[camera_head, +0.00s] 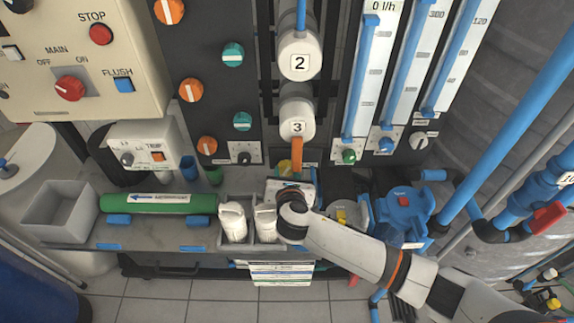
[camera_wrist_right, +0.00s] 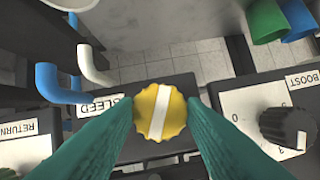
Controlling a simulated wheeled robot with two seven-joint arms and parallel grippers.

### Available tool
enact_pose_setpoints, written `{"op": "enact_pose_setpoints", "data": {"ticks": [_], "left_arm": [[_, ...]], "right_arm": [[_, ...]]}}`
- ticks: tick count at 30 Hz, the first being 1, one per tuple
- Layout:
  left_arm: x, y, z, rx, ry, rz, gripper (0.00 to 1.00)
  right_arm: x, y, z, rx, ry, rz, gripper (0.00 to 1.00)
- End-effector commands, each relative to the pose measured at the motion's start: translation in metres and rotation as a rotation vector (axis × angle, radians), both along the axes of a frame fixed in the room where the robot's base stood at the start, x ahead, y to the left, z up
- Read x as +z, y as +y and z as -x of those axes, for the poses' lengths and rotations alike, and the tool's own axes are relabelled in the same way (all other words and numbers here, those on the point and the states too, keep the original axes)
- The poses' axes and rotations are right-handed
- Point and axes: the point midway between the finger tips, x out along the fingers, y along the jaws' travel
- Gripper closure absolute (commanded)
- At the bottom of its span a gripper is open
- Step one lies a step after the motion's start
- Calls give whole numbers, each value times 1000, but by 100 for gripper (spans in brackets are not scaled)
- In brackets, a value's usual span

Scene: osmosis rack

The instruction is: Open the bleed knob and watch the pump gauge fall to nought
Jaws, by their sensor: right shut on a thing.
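The yellow bleed knob (camera_wrist_right: 160,112) has a scalloped rim and a white stripe. In the right wrist view the stripe runs nearly up and down the picture, tilted slightly. A BLEED label (camera_wrist_right: 100,107) is beside it. My right gripper (camera_wrist_right: 161,115) is shut on the knob, with a teal finger on each side. In the head view the knob (camera_head: 285,166) shows as a bit of yellow above my right wrist; the fingertips are hidden there. I cannot make out a pump gauge or its needle in either view. My left gripper is not in view.
A black BOOST knob (camera_wrist_right: 287,127) is right of the gripper and a RETURN label (camera_wrist_right: 18,130) is left. Blue (camera_wrist_right: 62,83) and white (camera_wrist_right: 95,65) elbow pipes stand close by. A blue pump-like housing (camera_head: 403,210) and a green cylinder (camera_head: 160,203) flank the arm.

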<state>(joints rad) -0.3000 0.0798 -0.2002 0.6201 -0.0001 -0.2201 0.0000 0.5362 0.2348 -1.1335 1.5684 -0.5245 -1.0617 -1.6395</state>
Motion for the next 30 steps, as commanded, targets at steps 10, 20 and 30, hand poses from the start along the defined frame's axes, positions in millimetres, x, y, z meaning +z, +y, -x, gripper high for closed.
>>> {"op": "enact_pose_setpoints", "data": {"ticks": [10, 20, 30], "left_arm": [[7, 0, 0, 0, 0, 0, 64], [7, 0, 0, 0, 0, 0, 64], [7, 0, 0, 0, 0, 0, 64]], "right_arm": [[0, 0, 0, -1, -1, 37, 85], [-1, 0, 0, 0, 0, 36, 48], [0, 0, 1, -1, 0, 35, 41]]}}
